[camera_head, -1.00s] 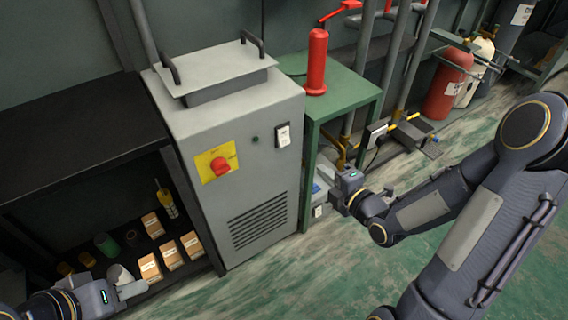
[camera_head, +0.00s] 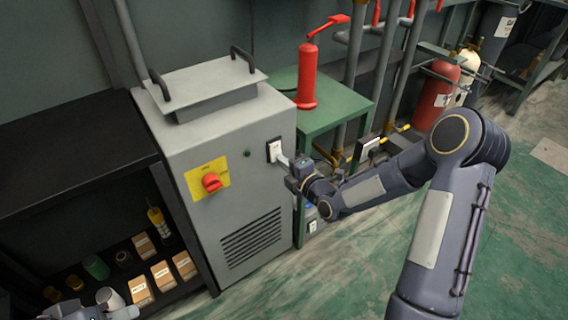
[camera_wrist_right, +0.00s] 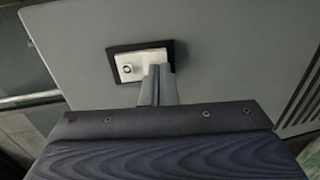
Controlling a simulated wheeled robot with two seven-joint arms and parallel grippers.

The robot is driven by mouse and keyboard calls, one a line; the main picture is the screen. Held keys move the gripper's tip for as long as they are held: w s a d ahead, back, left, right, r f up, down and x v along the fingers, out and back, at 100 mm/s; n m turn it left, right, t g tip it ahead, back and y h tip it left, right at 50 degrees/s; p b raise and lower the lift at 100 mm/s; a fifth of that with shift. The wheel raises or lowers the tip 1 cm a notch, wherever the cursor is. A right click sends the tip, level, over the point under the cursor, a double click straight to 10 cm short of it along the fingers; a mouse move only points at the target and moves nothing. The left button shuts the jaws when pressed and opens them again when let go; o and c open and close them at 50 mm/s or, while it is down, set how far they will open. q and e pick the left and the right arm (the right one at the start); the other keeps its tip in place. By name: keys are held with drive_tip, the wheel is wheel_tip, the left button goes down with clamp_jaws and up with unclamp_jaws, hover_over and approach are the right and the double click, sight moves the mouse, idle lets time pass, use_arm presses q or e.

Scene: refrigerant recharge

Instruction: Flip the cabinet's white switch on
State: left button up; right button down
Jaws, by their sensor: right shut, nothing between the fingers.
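The grey cabinet (camera_head: 240,180) stands left of centre in the head view. Its white switch (camera_head: 273,151) is high on the front face, near the right edge. In the right wrist view the white switch (camera_wrist_right: 140,65) sits in a dark frame, its right part hidden behind my fingers. My right gripper (camera_head: 283,161) is shut and empty, with its fingertips at the switch; I cannot tell whether they touch it. It also shows in the right wrist view (camera_wrist_right: 158,72). My left gripper (camera_head: 125,313) is only partly in view at the bottom left, its fingers unclear.
A red rotary knob (camera_head: 211,183) on a yellow plate is left of the switch. A green table (camera_head: 335,112) with a red extinguisher-like bottle (camera_head: 307,78) stands right of the cabinet. A dark shelf (camera_head: 70,145) with boxes is at left. Green floor is open at right.

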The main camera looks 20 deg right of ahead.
drive_tip(key=shift+w, duration=0.15)
drive_tip(key=shift+f, duration=0.1)
drive_tip(key=b, duration=0.5)
drive_tip(key=w+t+b, duration=0.1)
drive_tip(key=b, duration=0.3)
drive_tip(key=shift+a+f+b, duration=0.2)
drive_tip(key=shift+f+b, duration=0.1)
drive_tip(key=shift+b, duration=0.05)
